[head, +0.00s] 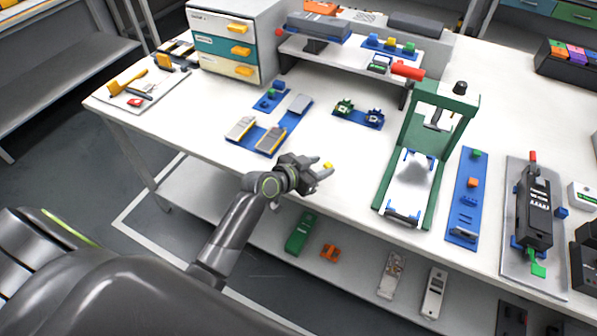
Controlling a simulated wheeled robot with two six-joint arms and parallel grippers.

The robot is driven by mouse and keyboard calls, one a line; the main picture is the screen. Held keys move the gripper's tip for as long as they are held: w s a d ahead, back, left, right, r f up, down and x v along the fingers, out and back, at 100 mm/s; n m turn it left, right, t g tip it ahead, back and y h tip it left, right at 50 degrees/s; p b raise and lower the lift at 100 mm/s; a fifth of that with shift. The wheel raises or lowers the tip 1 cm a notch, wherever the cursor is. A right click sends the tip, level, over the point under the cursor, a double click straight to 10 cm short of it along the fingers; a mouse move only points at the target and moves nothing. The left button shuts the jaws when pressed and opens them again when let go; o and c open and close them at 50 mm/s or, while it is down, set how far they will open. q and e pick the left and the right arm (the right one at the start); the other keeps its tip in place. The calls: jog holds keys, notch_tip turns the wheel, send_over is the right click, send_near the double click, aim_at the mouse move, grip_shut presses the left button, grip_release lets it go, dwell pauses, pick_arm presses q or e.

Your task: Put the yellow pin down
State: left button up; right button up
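My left gripper (323,170) is over the front part of the white table, a little right of the blue holder with pouch cells. A small yellow pin (328,165) shows between its fingertips, and the fingers look closed on it. Most of the pin is hidden by the fingers. I cannot tell exactly how high it is above the table. The blue cell holder (271,129) carries grey and tan flat cells. A blue strip (467,190) on the right has small green and orange pieces on it. My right gripper is not in view.
A green frame press (436,140) with a red handle stands right of my gripper. A blue plate (360,119) with two small parts lies behind. A drawer unit (232,45) stands at the back left. The white table (325,215) is bare around my gripper, with its front edge close.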

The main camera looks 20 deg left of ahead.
pick_arm(q)
jog(key=v, duration=0.8)
jog(key=shift+s+a, duration=0.15)
jog(key=shift+s, duration=0.1)
jog(key=shift+s+a+r, duration=0.2)
jog(key=shift+s+r, duration=0.05)
jog(key=shift+s, duration=0.25)
jog(key=s+a+f+n+g+y, duration=0.2)
jog(key=s+a+g, duration=0.1)
jog(key=s, duration=0.6)
jog(key=s+a+f+n+g+y, duration=0.2)
jog(key=s+f+g+y, duration=0.1)
jog(key=s, duration=0.5)
jog(key=s+a+f+n+g+y, duration=0.1)
jog(key=s+a+f+g+y, duration=0.15)
jog(key=s, duration=0.65)
notch_tip(320, 180, down, 23)
jog(key=a+g, duration=0.1)
jog(key=a, duration=0.1)
jog(key=s+d+f+g+h, duration=0.1)
jog(key=s+f, duration=1.4)
jog(key=f, duration=0.1)
jog(key=shift+d, duration=0.25)
